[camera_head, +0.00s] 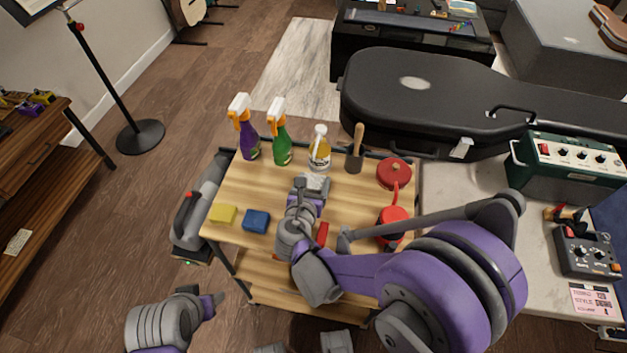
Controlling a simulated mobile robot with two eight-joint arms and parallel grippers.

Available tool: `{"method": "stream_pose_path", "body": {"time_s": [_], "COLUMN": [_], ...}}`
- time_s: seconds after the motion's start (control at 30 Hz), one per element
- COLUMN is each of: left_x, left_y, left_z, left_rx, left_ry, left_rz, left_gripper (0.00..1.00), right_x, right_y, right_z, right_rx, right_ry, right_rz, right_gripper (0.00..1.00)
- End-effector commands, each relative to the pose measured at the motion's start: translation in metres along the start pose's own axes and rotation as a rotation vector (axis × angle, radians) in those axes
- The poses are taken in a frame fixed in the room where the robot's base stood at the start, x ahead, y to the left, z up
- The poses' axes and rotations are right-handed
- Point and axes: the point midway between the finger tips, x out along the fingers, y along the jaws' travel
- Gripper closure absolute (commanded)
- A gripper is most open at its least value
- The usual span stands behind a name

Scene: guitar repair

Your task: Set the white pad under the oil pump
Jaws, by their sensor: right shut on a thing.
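The oil pump (319,150), a clear bottle of yellow liquid with a white pump top, stands upright near the back edge of the wooden cart top. The white pad (316,181) shows at the tip of my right gripper (312,187), just in front of the bottle. The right gripper is shut on the pad, and its fingers and wrist hide part of it. I cannot tell whether the pad touches the cart top or the bottle. My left gripper (212,304) is low at the bottom left, away from the cart; its jaw opening is unclear.
Purple (248,138) and green (281,142) spray bottles stand left of the oil pump; a wooden-handled brush (355,156) and red tin (393,172) stand right. Yellow (222,214) and blue (256,220) blocks lie front left. My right arm covers the cart's front right.

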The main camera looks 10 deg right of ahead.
Motion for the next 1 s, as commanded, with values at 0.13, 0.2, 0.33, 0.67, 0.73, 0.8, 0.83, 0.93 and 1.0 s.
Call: {"method": "stream_pose_path", "body": {"time_s": [0.13, 0.2, 0.33, 0.67, 0.73, 0.8, 0.83, 0.93, 1.0], "left_x": [0.004, 0.004, 0.003, -0.002, -0.002, -0.003, -0.004, -0.006, -0.007], "left_y": [0.000, 0.000, 0.000, 0.000, 0.000, 0.000, 0.000, 0.000, 0.000], "left_z": [0.002, 0.002, 0.002, -0.001, -0.001, -0.001, -0.002, -0.003, -0.003], "left_rx": [0.000, 0.000, 0.000, 0.000, 0.000, 0.000, 0.000, 0.000, 0.000], "left_ry": [-0.001, -0.001, -0.001, 0.001, 0.001, 0.001, 0.001, 0.002, 0.003], "left_rz": [0.000, 0.000, 0.000, 0.000, 0.000, 0.000, 0.000, 0.000, 0.000], "left_gripper": [0.44, 0.44, 0.44, 0.44, 0.44, 0.44, 0.44, 0.44, 0.44], "right_x": [0.002, 0.002, 0.001, -0.003, -0.013, -0.027, -0.033, -0.057, -0.072], "right_y": [0.000, 0.000, 0.000, 0.000, 0.001, 0.001, 0.001, 0.001, 0.001], "right_z": [-0.004, -0.004, -0.003, 0.002, 0.001, 0.001, 0.001, 0.001, 0.001], "right_rx": [0.000, 0.000, 0.000, 0.000, -0.001, -0.002, -0.002, -0.001, -0.001], "right_ry": [0.000, 0.000, 0.000, 0.000, 0.000, 0.000, 0.000, 0.001, 0.001], "right_rz": [0.000, 0.000, 0.000, 0.001, 0.002, 0.004, 0.004, 0.005, 0.005], "right_gripper": [0.78, 0.19, 0.00, 0.00, 0.00, 0.00, 0.00, 0.00, 0.00]}}
